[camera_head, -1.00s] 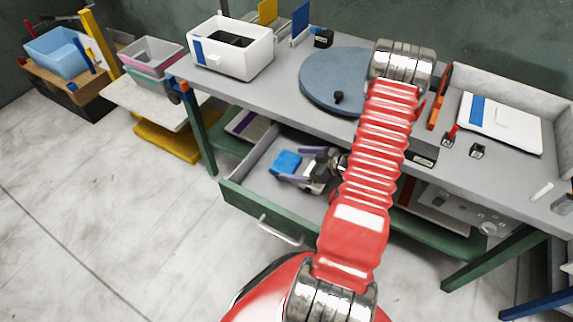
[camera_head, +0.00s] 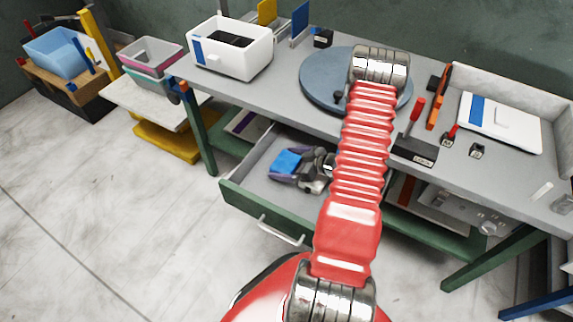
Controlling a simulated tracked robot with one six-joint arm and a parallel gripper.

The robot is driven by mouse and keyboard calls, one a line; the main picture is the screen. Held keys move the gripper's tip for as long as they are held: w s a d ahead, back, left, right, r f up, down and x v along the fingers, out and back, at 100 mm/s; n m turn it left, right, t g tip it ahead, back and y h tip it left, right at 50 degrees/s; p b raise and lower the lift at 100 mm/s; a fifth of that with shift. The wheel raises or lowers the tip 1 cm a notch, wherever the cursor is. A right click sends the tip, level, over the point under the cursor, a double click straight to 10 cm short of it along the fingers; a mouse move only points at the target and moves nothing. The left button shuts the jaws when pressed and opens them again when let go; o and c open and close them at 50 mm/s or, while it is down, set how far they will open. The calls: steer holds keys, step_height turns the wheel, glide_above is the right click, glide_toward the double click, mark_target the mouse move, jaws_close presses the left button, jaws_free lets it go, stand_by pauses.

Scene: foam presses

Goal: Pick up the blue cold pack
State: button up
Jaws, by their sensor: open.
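The blue cold pack (camera_head: 286,161) lies in the open grey drawer (camera_head: 258,176) below the workbench. My gripper (camera_head: 284,165) reaches down into the drawer from the right, with its purple-grey fingers around the pack, one on its far side and one on its near side. The fingers are open. I cannot tell whether they touch the pack. The gripper body hides part of the drawer floor to the right of the pack.
The green drawer front with its handle (camera_head: 281,231) sticks out toward me. The bench top above carries a white bin (camera_head: 238,58), a round blue-grey disc (camera_head: 322,80) and a white panel (camera_head: 501,122). The drawer's left part is free.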

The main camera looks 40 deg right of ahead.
mark_target(286, 162)
steer(key=shift+c, duration=0.5)
steer(key=c, duration=1.1)
steer(key=shift+o, duration=0.2)
steer(key=shift+r, duration=0.1)
steer(key=shift+r, duration=4.9)
